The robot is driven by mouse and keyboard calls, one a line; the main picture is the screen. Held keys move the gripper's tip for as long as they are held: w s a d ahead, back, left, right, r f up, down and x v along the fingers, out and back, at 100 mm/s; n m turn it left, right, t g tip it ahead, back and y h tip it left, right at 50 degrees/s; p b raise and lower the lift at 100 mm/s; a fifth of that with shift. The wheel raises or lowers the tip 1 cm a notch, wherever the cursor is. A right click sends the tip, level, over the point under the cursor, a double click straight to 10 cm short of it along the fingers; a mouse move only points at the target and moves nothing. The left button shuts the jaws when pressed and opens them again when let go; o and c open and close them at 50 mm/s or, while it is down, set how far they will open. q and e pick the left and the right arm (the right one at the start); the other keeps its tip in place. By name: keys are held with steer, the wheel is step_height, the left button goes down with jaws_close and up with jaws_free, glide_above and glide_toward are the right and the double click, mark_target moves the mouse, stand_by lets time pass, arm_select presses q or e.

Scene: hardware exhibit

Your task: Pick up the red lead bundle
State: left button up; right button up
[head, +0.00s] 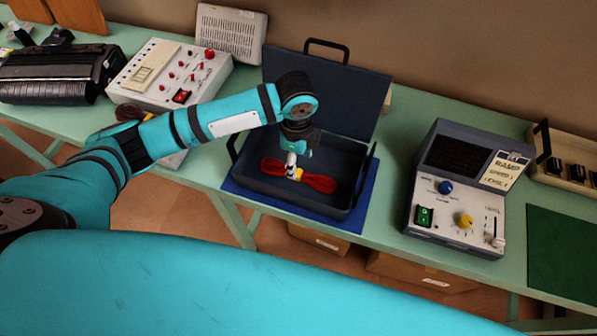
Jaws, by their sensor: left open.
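The red lead bundle (318,182) lies in the dark open case (340,208), a long red coil with a pale yellow band near its middle. My left gripper (292,172) points down into the case, over the left-middle part of the bundle. It is open, with its fingertips at or just above the bundle; I cannot tell whether they touch it. The gripper hides part of the bundle. My right gripper is not in view.
The case stands on a blue mat (366,206), its lid (345,95) raised behind. A grey control unit (455,195) stands to the right and a white instrument box (160,75) to the left. A green mat (560,255) at the far right is bare.

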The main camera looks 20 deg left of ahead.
mark_target(299, 173)
arm_select(q)
steer(key=shift+w+f+p, duration=0.2)
steer(key=shift+f+p, duration=0.15)
steer(key=shift+f, duration=1.3)
steer(key=shift+w+f+p, duration=0.15)
steer(key=shift+f+p, duration=0.15)
steer(key=shift+f, duration=1.3)
jaws_close()
